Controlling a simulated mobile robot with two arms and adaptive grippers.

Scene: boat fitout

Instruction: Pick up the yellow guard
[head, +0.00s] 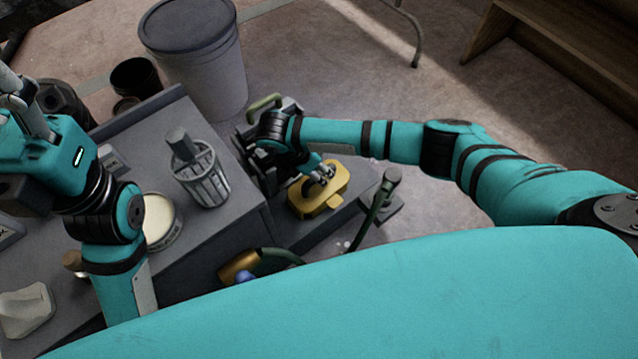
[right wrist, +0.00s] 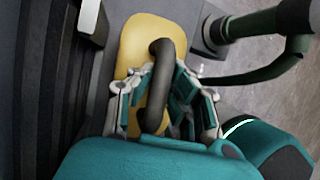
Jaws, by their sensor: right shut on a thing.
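The yellow guard (head: 309,207) lies on a low grey surface right of the workbench in the head view. It is a rounded yellow block with a dark arched handle on top. My right gripper (head: 322,177) is at the handle. In the right wrist view, the guard (right wrist: 138,38) is just beyond my right gripper (right wrist: 162,105), whose fingers are either side of the dark handle (right wrist: 163,75) and shut on it. I cannot tell whether the guard is lifted off the surface. My left gripper (head: 22,103) is at the far left, its fingertips unclear.
The grey workbench (head: 225,228) carries a ribbed grey container (head: 203,178) and a round cream-topped tin (head: 158,222). A large lidded bin (head: 207,75) stands behind. A dark green post (head: 380,207) stands close right of the guard.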

